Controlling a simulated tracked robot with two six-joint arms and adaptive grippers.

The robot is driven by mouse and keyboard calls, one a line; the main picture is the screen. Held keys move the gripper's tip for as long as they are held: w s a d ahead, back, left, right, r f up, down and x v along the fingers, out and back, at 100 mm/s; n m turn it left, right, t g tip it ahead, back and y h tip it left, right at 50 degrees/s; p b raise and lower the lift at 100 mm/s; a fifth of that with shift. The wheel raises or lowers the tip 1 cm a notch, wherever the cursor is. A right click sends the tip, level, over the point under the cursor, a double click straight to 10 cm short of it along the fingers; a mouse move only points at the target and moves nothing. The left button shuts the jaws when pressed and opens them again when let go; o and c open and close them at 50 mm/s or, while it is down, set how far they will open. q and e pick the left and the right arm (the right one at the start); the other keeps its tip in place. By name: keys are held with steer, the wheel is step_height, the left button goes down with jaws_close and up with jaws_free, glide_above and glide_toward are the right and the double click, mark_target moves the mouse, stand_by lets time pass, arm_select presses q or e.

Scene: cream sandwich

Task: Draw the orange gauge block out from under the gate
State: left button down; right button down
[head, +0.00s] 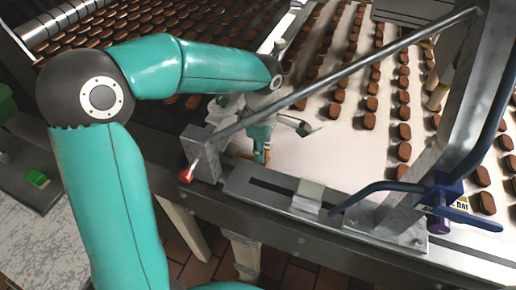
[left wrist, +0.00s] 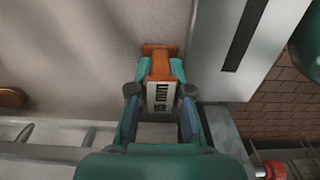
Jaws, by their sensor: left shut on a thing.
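The orange gauge block (left wrist: 158,68) shows in the left wrist view with a white label carrying dark marks. My left gripper (left wrist: 159,92) is shut on it, one finger on each side. In the head view, a bit of orange (head: 246,155) shows by my left gripper (head: 262,150), low at the belt's near-left edge; the fingers hide most of the block. A long grey bar (head: 340,84) slants over the belt from a metal post; I cannot tell for sure which part is the gate. My right gripper is not in view.
A slotted metal plate (head: 250,192) with a pale block (head: 308,194) runs along the near edge. A red knob (head: 186,175) and dark blue levers (head: 375,190) stick out nearby. Rows of brown biscuits (head: 403,131) lie on the pale belt (head: 335,155).

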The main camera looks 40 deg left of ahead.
arm_select(q)
steer(key=shift+w+d, duration=0.2)
steer(key=shift+d, duration=0.65)
steer(key=shift+w+d, duration=0.2)
steer(key=shift+d, duration=0.6)
steer(key=shift+w+d, duration=0.2)
steer(key=shift+d, duration=0.65)
step_height(320, 180, up, 7)
steer(key=d+p, duration=0.2)
steer(key=p, duration=0.3)
steer(key=shift+w, duration=0.25)
steer(key=s+d+r+b, duration=0.1)
steer(key=s+d, duration=0.1)
steer(key=s, duration=0.6)
steer(key=s+d+r+b, duration=0.1)
steer(key=s+r, duration=0.1)
steer(key=s, duration=0.5)
steer(key=shift+s+d, duration=0.35)
